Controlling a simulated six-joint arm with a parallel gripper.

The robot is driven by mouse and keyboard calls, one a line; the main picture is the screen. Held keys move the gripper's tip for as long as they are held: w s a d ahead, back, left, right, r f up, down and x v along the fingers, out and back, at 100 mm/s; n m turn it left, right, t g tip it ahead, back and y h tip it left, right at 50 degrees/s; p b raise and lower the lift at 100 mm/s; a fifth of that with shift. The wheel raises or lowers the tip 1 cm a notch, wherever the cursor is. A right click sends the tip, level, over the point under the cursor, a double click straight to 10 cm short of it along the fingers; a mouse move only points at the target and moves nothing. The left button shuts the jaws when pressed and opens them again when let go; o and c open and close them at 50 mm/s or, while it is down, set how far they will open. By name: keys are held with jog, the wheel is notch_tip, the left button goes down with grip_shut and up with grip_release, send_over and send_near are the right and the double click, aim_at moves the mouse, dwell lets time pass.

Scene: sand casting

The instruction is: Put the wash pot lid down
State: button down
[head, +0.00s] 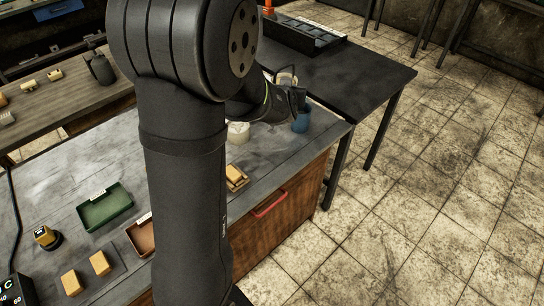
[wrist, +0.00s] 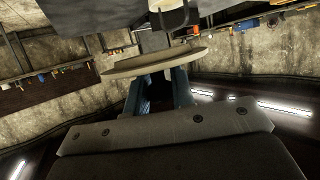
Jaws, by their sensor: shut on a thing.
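The wash pot lid (wrist: 150,63) is a pale, thin disc seen nearly edge-on in the wrist view, slightly tilted in the picture. My gripper (wrist: 157,84) is shut on it, with the blue fingers reaching up to the disc. The lid hides the fingertips, so the exact grip does not show. A pale round pot (head: 238,132) stands on the bench left of my gripper, partly behind my arm.
The grey workbench (head: 75,165) carries a green tray (head: 105,207), a brown tray partly hidden by my arm, tan blocks (head: 72,283) and a yellow-black tool (head: 46,237). A dark table (head: 350,72) with a black tray adjoins behind. Tiled floor lies right.

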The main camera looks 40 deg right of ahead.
jog(key=shift+s+d+n+t+y, duration=0.35)
jog(key=shift+s+n+t+y, duration=0.15)
jog(key=shift+n+t+y, duration=0.35)
jog(key=shift+s+a+f+n+t+y, duration=0.1)
jog(key=shift+s+f+n+t+y, duration=0.2)
jog(key=shift+s+n+t+y, duration=0.35)
jog(key=s+a+f+n+t+y, duration=0.2)
jog(key=s+a+f+n+y, duration=0.55)
jog(key=s, duration=0.25)
send_over(271, 156)
notch_tip(271, 156, down, 8)
jog(key=shift+r, duration=0.15)
jog(key=shift+f, duration=2.05)
jog(key=c, duration=1.6)
grip_release()
jog(key=shift+f, duration=0.15)
jog(key=o, duration=0.4)
jog(key=shift+c, duration=0.2)
